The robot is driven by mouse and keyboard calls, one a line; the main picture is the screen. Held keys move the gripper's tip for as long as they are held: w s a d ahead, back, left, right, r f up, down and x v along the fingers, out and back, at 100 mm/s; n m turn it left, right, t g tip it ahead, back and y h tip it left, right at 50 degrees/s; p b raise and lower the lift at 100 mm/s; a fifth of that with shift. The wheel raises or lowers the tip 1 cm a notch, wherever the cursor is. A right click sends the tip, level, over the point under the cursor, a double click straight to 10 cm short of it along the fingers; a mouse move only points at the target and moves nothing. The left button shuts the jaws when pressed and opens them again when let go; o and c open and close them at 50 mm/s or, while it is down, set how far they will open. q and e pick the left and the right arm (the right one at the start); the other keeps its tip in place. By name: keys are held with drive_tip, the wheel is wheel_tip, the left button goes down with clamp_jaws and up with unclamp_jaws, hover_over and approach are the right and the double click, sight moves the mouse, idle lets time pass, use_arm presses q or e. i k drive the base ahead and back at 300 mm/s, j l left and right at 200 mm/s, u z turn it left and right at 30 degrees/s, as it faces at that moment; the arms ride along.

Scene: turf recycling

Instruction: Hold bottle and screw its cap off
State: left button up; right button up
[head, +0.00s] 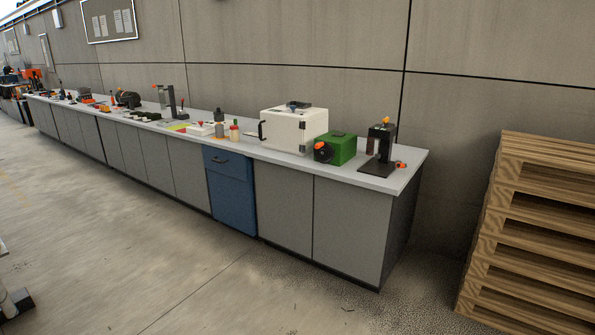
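Two small bottle-like things stand upright on the long workbench, far from me. One is grey with a dark top (219,124). The other is pale with reddish parts and a green top (234,130), just right of it. They are too small to tell which is the task's bottle or whether a cap is on. Neither of my grippers shows in the head view.
The long workbench (404,176) runs along the wall with grey cabinets and a blue drawer unit (232,190). A white box (290,130), a green device (336,148) and a black stand (380,150) are on it. Wooden pallets (540,240) stand at right. Open floor lies in front.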

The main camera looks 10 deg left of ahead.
sight(234, 135)
drive_tip(key=i+j+u, duration=0.25)
drive_tip(key=i+u, duration=0.25)
drive_tip(key=i, duration=0.4)
drive_tip(key=i+l+u, duration=0.1)
drive_tip(key=i+u, duration=0.4)
drive_tip(key=i, duration=0.45)
drive_tip(key=i+z, duration=0.1)
drive_tip(key=i, duration=0.55)
drive_tip(key=i+j, duration=0.15)
drive_tip(key=i, duration=0.5)
drive_tip(key=i+j+z, duration=0.15)
drive_tip(key=i, duration=0.5)
